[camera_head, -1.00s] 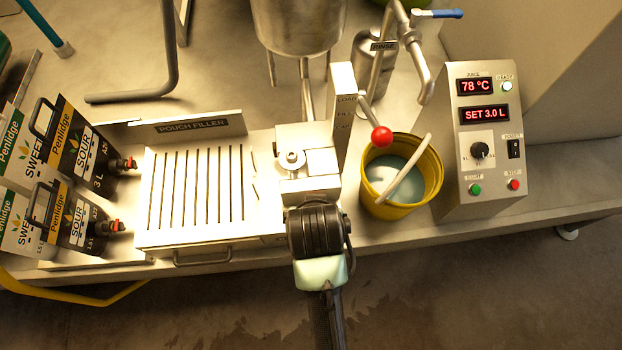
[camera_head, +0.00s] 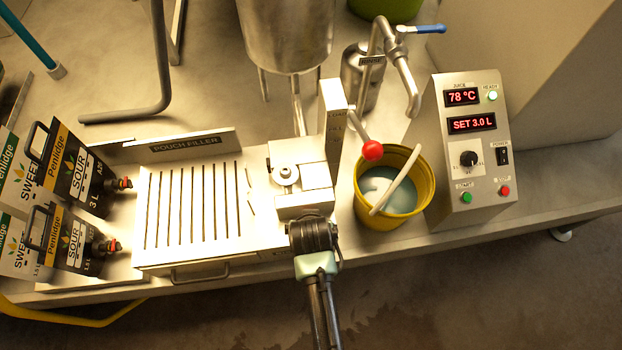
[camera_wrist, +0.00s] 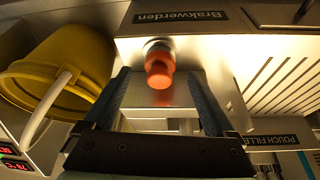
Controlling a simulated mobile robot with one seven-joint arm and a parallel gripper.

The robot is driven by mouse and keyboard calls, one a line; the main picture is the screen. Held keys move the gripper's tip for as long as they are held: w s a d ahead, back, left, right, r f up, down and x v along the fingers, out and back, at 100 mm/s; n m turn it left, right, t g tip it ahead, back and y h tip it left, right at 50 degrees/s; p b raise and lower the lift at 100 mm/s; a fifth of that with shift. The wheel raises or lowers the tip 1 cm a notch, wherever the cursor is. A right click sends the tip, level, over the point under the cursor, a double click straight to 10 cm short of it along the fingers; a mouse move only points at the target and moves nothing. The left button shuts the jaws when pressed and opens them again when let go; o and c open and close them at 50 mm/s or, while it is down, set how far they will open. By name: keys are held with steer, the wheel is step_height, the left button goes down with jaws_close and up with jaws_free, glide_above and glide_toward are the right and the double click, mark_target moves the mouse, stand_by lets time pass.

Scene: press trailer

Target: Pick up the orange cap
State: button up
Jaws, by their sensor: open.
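The orange cap (camera_wrist: 159,68) shows in the wrist view as a small round-ended piece, on a pale round base at the front face of the metal filler block. My gripper (camera_wrist: 157,78) is open, with one dark finger to each side of the cap in that view. I see bare space between each finger and the cap, and nothing is gripped. How deep the fingertips reach relative to the cap is hard to tell. In the head view my arm's dark wrist part (camera_head: 313,234) stands in front of the filler block (camera_head: 300,180), and the cap is hidden there.
A yellow bucket (camera_head: 421,187) with pale liquid and a hose stands right of the filler, under a red-knobbed lever (camera_head: 372,150). A control box (camera_head: 468,150) is farther right. The slotted filler tray (camera_head: 195,215) and several juice boxes (camera_head: 75,165) are on the left.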

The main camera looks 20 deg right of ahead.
steer(key=shift+x, duration=1.35)
jaws_close()
